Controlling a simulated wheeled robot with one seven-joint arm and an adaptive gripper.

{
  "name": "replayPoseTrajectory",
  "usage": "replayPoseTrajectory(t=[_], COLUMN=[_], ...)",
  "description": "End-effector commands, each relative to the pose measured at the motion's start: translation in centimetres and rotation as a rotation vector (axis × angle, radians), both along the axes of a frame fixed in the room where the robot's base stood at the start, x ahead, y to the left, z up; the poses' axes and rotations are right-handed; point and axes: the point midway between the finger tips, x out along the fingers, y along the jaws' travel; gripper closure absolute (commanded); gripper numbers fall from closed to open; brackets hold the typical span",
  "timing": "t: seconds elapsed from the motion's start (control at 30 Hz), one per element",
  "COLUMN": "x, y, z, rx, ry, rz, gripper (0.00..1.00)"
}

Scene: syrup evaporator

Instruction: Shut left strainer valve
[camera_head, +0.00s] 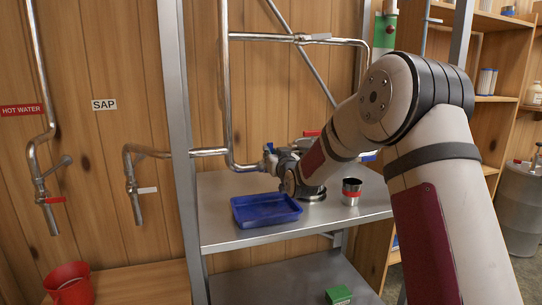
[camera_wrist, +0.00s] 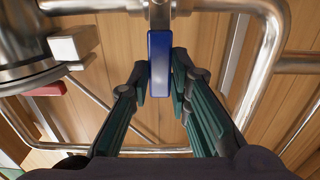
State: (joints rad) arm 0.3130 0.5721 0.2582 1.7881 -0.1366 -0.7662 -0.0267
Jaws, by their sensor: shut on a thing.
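The blue valve handle (camera_wrist: 160,85) hangs from a steel pipe fitting in the wrist view. My gripper (camera_wrist: 161,72) has one finger on each side of the handle and is shut on it. In the head view, my gripper (camera_head: 271,163) reaches to the pipe joint behind the blue tray, and a bit of the blue handle (camera_head: 269,148) shows there. A steel vessel, likely the strainer (camera_wrist: 25,65), stands at the upper left of the wrist view. In the head view my arm hides most of it, and only its base (camera_head: 315,194) shows.
A blue tray (camera_head: 266,221) and a steel cup with a red band (camera_head: 351,192) sit on the metal shelf (camera_head: 225,190). Steel pipes (camera_head: 226,90) run along the wooden wall. A shelf post (camera_head: 178,120) stands left.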

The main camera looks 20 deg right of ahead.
Motion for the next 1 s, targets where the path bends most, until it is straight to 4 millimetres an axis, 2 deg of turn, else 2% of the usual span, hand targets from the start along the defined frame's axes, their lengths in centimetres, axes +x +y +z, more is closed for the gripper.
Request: replayPoseTrajectory(t=[0.27,0.3,0.37,0.4,0.77,0.87,1.0], x=[0.0,0.0,0.0,0.0,-0.4,-1.4,-4.0], y=[-0.1,-0.1,-0.1,-0.1,-0.1,-0.1,-0.1], z=[-0.1,-0.1,-0.1,-0.1,0.0,0.1,0.0], rx=[0.005,0.005,0.004,0.004,0.002,0.001,0.000], ry=[0.002,0.002,0.002,0.002,0.001,0.000,0.001], rz=[-0.003,-0.003,-0.003,-0.003,-0.002,-0.002,-0.002], gripper=[1.00,0.78,0.64,0.62,0.62,0.62,0.62])
